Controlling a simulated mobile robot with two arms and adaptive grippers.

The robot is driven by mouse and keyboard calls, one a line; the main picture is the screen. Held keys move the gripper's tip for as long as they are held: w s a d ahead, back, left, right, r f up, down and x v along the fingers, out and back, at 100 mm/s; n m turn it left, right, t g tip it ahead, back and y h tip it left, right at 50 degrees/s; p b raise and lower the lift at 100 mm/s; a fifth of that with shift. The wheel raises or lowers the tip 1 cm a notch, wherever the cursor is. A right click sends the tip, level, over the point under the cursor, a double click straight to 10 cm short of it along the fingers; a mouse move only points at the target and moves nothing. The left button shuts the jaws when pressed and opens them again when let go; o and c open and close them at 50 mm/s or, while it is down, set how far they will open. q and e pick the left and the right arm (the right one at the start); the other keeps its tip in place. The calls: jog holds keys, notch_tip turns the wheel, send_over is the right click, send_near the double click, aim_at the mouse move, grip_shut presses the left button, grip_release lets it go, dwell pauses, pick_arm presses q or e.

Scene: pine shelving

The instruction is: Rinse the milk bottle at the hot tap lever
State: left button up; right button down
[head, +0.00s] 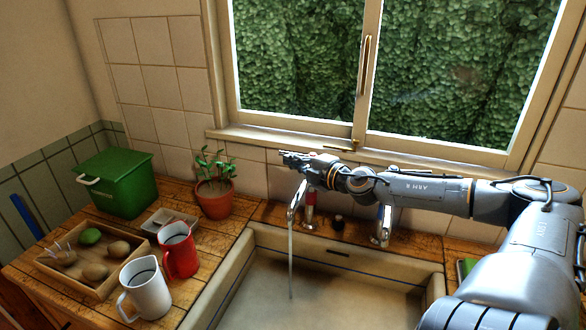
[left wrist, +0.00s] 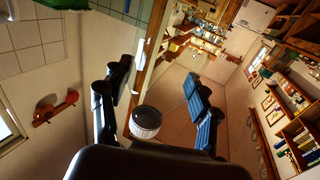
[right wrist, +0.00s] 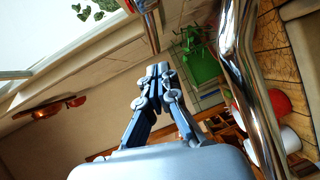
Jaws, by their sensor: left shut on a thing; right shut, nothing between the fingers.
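Water runs in a thin stream from a chrome tap (head: 295,206) into the sink (head: 232,257). A red-marked part (head: 310,200), likely the hot tap lever, stands just right of this spout. My right gripper (head: 290,157) is shut and empty, just above and behind the spout. In the right wrist view the closed fingers (right wrist: 158,72) sit left of a large chrome pipe. In the left wrist view my left gripper (left wrist: 158,102) holds a round thing with a pale ridged rim (left wrist: 146,122), probably the milk bottle; most of it is hidden. My left gripper is outside the head view.
A second chrome tap (head: 382,226) stands at the right behind the sink. On the left counter are a white jug (head: 147,291), a red jug (head: 180,253), a wooden tray (head: 76,289), a potted plant (head: 214,200) and a green box (head: 118,182). The sink basin looks empty.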

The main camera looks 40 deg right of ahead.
pick_arm(q)
notch_tip(320, 180, down, 2)
jog(key=shift+f+b, duration=0.1)
jog(key=shift+b, duration=0.55)
jog(key=shift+f+b, duration=0.3)
jog(key=shift+b, duration=0.05)
pick_arm(e)
jog(key=shift+w+d+f, duration=0.2)
jog(key=shift+w+d, duration=0.55)
jog(key=shift+d, duration=0.05)
